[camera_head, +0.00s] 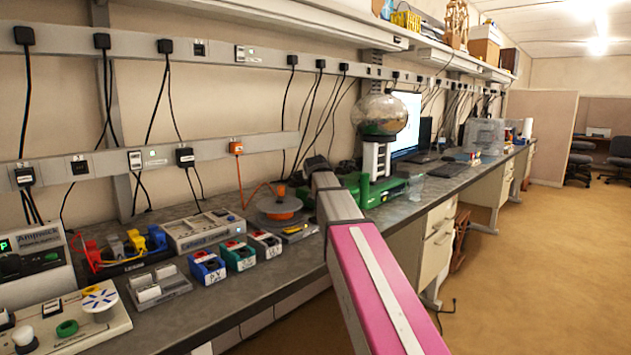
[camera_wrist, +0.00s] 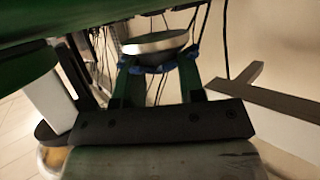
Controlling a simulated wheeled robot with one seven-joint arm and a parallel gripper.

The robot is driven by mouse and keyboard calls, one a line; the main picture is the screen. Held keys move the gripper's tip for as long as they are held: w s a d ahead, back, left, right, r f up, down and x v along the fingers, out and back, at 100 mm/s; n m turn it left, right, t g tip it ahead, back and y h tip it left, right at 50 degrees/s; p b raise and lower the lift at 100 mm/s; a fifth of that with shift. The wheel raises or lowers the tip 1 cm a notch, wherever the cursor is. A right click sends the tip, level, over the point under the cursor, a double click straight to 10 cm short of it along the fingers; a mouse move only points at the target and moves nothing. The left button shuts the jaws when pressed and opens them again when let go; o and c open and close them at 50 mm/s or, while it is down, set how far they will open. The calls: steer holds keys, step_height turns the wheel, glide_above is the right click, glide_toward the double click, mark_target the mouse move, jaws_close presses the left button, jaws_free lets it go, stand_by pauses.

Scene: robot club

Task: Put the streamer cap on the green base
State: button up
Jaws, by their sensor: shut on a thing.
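My gripper (camera_wrist: 160,68) shows in the wrist view, with green fingers and blue tips. It is shut on the streamer cap (camera_wrist: 155,43), a pale silvery disc with a dark side. The green base (camera_head: 392,190) lies on the bench in the head view and carries a pale and dark column with a shiny globe (camera_head: 379,114) on top. A broad green surface crosses the top of the wrist view, close to the cap; I cannot tell whether they touch. In the head view my arm hides the fingers and the cap.
The globe and its column stand close beside my gripper. A clear cup (camera_head: 414,186) is right of the green base. Cables hang from the wall rail (camera_head: 215,52) behind.

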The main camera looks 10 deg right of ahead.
steer(key=shift+f, duration=0.95)
steer(key=shift+f, duration=0.1)
steer(key=o, duration=0.9)
steer(key=v, duration=1.2)
steer(key=shift+d, duration=0.1)
